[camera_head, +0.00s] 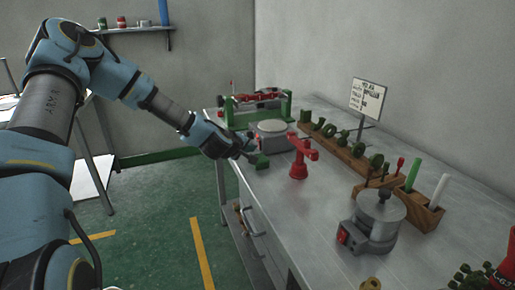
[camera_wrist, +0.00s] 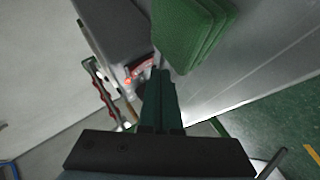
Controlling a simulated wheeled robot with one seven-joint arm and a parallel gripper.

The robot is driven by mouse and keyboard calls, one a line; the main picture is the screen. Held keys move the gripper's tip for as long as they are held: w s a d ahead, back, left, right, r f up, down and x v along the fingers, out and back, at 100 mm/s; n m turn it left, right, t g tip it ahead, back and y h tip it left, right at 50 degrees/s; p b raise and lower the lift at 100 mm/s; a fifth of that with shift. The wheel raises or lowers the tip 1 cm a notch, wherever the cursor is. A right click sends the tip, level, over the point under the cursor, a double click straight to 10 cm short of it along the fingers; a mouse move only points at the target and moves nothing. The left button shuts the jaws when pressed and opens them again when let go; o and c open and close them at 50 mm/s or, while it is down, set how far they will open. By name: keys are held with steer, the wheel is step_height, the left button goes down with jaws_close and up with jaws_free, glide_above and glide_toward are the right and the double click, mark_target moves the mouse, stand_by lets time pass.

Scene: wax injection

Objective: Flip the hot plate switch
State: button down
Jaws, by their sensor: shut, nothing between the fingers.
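A grey box with a round pale top (camera_head: 273,129), which looks like the hot plate, stands toward the far end of the metal bench. In the wrist view its grey body (camera_wrist: 112,30) is at upper left, and a small red switch (camera_wrist: 128,81) shows near it, partly hidden by my fingers. My gripper (camera_head: 248,151) is shut and empty, low beside the near left side of this box. In the wrist view my closed fingers (camera_wrist: 160,78) point toward the switch area. I cannot tell whether they touch it or which way it is set.
A green block stack (camera_head: 259,161) lies close to my gripper. A red stand (camera_head: 300,160) is to the right. A green frame (camera_head: 257,104) stands behind. A grey pot unit with a red switch (camera_head: 374,222) stands nearer. Open bench (camera_head: 265,195) lies between.

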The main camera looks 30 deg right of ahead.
steer(key=shift+a, duration=0.5)
steer(key=shift+w+a+r, duration=0.15)
steer(key=shift+a+r, duration=0.05)
steer(key=shift+a, duration=1.05)
steer(key=shift+w+a+r, duration=0.15)
steer(key=shift+a, duration=1.1)
steer(key=s+a+m+g+y, duration=0.2)
steer(key=s+a+y, duration=0.1)
steer(key=a, duration=0.7)
steer(key=s+a+m+g+y, duration=0.1)
steer(key=s+a+m+y, duration=0.2)
steer(key=a, duration=0.7)
steer(key=s+a+r+g+y, duration=0.1)
steer(key=s+a+r, duration=0.3)
steer(key=s+a, duration=0.2)
steer(key=s+a+r+n+g+y, duration=0.1)
steer(key=s+a+r+y, duration=0.1)
steer(key=s+a+r, duration=0.2)
steer(key=s+a, duration=0.3)
steer(key=a, duration=0.4)
steer(key=shift+y, duration=0.3)
